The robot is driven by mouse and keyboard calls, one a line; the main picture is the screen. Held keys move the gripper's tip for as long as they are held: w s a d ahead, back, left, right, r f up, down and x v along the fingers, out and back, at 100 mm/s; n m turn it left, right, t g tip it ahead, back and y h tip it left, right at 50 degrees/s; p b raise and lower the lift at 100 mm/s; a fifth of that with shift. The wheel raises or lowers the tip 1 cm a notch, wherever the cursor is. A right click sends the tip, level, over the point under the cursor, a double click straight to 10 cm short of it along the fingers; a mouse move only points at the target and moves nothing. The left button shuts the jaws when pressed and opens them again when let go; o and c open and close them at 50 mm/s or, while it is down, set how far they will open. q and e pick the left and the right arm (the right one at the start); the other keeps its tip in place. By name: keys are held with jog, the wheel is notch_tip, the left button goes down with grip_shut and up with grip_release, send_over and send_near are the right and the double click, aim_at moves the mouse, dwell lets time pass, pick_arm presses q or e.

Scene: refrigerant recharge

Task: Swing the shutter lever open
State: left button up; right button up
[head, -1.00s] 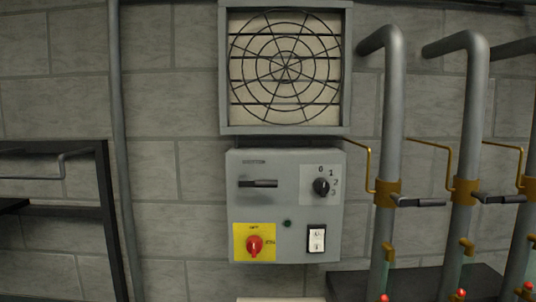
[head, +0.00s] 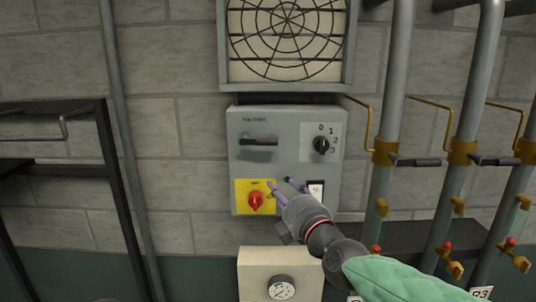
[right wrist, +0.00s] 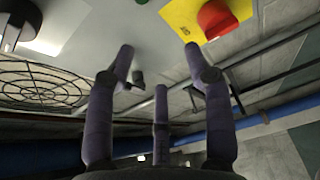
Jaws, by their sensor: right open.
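The shutter lever (head: 258,142) is a short black handle lying level at the upper left of the grey control box (head: 278,150). A small dark label sits above it. My right gripper (head: 282,186) is open and empty in front of the box's lower part. It is below and right of the lever, between the red knob and the white switch. In the right wrist view, the spread purple-grey fingers (right wrist: 160,75) hold nothing. A small dark part shows beyond them; I cannot tell whether it is the lever. My left gripper is not in view.
The box also carries a red knob (head: 255,201) on a yellow plate, a black selector (head: 321,145) and a white switch (head: 315,190). A fan grille (head: 287,40) is above. Pipes with valve handles (head: 418,162) stand right. A gauge box (head: 265,255) is below.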

jog(key=n+t+y, duration=0.1)
jog(key=n+t, duration=0.1)
send_near(269, 142)
jog(key=p+x, duration=0.1)
jog(key=x, duration=0.9)
jog(key=shift+w+a+r, duration=0.1)
jog(key=shift+w+r, duration=0.05)
jog(key=shift+w, duration=0.2)
grip_shut()
